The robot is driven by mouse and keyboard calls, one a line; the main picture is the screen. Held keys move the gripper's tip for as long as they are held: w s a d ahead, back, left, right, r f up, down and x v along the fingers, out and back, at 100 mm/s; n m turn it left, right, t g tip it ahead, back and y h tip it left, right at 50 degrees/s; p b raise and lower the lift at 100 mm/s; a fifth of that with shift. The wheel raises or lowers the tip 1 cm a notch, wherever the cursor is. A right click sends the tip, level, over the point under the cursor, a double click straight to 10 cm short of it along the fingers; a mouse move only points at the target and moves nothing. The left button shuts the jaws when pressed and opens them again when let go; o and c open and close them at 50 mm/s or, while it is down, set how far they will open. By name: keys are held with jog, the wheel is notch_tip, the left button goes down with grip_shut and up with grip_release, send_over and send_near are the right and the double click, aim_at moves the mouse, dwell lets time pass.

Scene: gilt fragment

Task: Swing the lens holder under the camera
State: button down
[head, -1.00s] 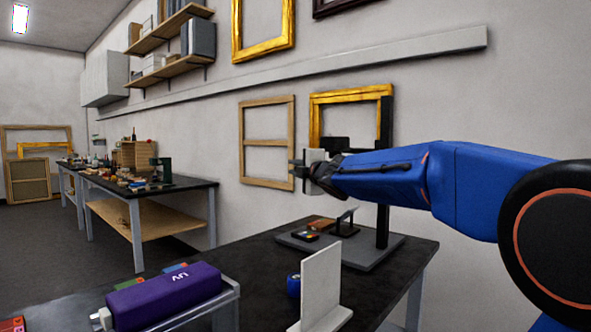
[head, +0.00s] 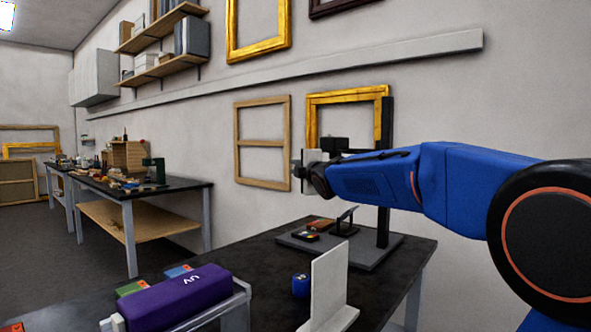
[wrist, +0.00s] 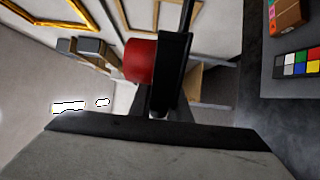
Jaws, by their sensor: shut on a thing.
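My gripper (head: 301,171) is at the end of the blue arm, in front of the wall and left of the copy stand's black post (head: 387,170). Its fingertips are small and dark in the head view. It is shut at the lens holder, whose outline is hard to separate from the jaws. In the wrist view a black bar (wrist: 170,75) with a red cylinder (wrist: 140,62) beside it lies ahead. The black camera (head: 335,143) on the stand is just above and behind the gripper. Contact between holder and camera cannot be told.
The stand's grey base (head: 365,252) bears a colour chart (head: 306,237) and a small black stand (head: 344,224). A white upright panel (head: 328,287), a blue round thing (head: 300,286) and a purple UV box (head: 180,298) are nearer. Bare dark tabletop (head: 265,262) lies between.

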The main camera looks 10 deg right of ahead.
jog(key=shift+d, duration=0.25)
jog(key=c, duration=1.7)
grip_release()
jog(key=s, duration=0.5)
jog(key=s+d, duration=0.1)
jog(key=s, duration=0.5)
jog(key=s+d, duration=0.1)
jog(key=s, duration=0.5)
jog(key=shift+s+d, duration=0.1)
jog(key=shift+d, duration=0.15)
jog(key=shift+s, duration=0.1)
